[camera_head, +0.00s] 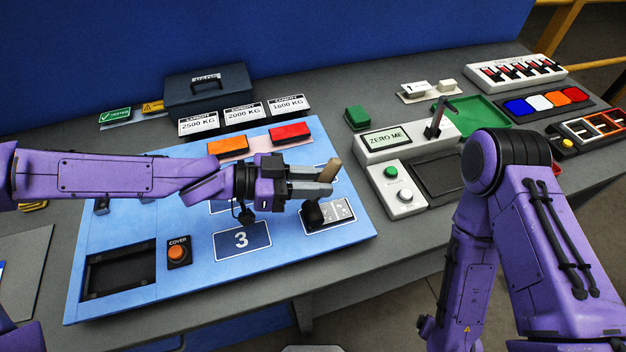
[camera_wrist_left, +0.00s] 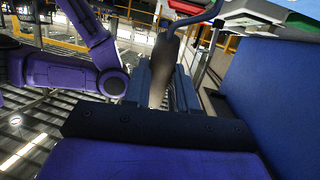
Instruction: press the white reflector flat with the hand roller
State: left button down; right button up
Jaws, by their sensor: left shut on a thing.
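My left gripper (camera_head: 324,181) is shut on the hand roller's tan handle (camera_head: 333,167), above the right part of the blue panel. The dark roller head (camera_head: 312,212) hangs below the fingers, over the left part of the white reflector (camera_head: 338,212). I cannot tell whether it touches the reflector. The reflector is a pale, speckled patch in a dark frame, partly hidden by the roller. In the left wrist view the brown handle (camera_wrist_left: 162,72) sits between the fingers, with a bent metal rod beyond. My right arm stands at the right; its gripper is not seen.
The blue panel (camera_head: 200,280) carries an orange block (camera_head: 227,147), a red block (camera_head: 290,133), a number 3 plate (camera_head: 242,240) and a cover button (camera_head: 178,252). A scale unit (camera_head: 405,140) stands to the right. A dark toolbox (camera_head: 208,88) stands behind.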

aim_at(332, 178)
pick_arm(q)
jog(key=shift+r, duration=0.1)
dwell(0.6)
jog(key=shift+r, duration=0.35)
jog(key=shift+w+d+f+b, duration=0.1)
jog(key=shift+d+f+b, duration=0.15)
jog(key=shift+b, duration=0.3)
jog(key=shift+w+d+b, duration=0.3)
jog(key=shift+d+b, duration=0.65)
jog(key=shift+b, duration=0.3)
jog(key=shift+w+d+r+b, duration=0.1)
jog(key=shift+d+r+b, duration=0.05)
jog(key=shift+d+b, duration=0.2)
jog(key=shift+d+r, duration=0.1)
jog(key=shift+f+b, duration=0.55)
jog(key=shift+b, duration=0.1)
